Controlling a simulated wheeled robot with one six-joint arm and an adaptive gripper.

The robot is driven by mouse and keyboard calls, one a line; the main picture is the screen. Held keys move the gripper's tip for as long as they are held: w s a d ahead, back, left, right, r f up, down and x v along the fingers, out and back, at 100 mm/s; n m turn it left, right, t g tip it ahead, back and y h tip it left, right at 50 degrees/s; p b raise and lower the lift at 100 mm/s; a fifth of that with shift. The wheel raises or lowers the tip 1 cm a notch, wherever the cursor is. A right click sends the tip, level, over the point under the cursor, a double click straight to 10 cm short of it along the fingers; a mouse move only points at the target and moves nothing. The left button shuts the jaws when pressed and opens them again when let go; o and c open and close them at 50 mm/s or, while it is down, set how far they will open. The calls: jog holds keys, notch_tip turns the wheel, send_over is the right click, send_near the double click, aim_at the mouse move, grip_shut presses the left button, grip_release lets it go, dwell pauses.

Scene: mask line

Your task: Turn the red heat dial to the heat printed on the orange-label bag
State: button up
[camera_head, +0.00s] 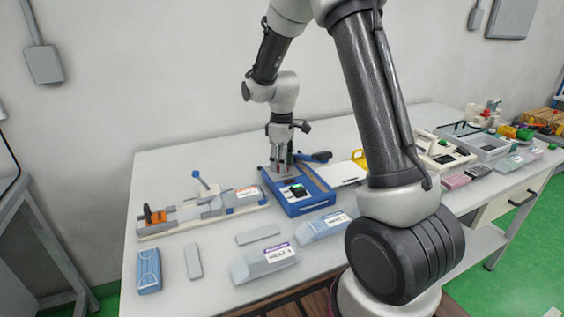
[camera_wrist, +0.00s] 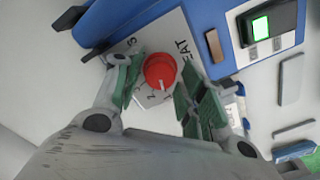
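The red heat dial (camera_wrist: 160,71) sits on a white printed plate on the blue machine (camera_head: 303,197). HEAT is printed to its right in the wrist view. A white mark on the dial points toward the bottom of that view, near small digits partly hidden by the fingers. My gripper (camera_wrist: 158,75) is open, with one green-padded finger on each side of the dial; whether either touches it I cannot tell. In the head view my gripper (camera_head: 281,163) is above the machine and hides the dial. The orange-label bag (camera_head: 238,202) lies on the fixture at left; its print is too small to read.
A purple-label bag (camera_head: 263,262) and a blue-label bag (camera_head: 323,228) lie in front on the table. The machine has a lit green display (camera_wrist: 261,26). A blue-handled lever (camera_head: 320,157) is right behind the gripper. Grey trays (camera_head: 485,147) and boxes stand at right.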

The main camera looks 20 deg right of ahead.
jog(key=c, duration=0.6)
jog(key=shift+m, duration=2.9)
jog(key=o, duration=1)
jog(key=shift+o, duration=0.2)
notch_tip(320, 180, up, 12)
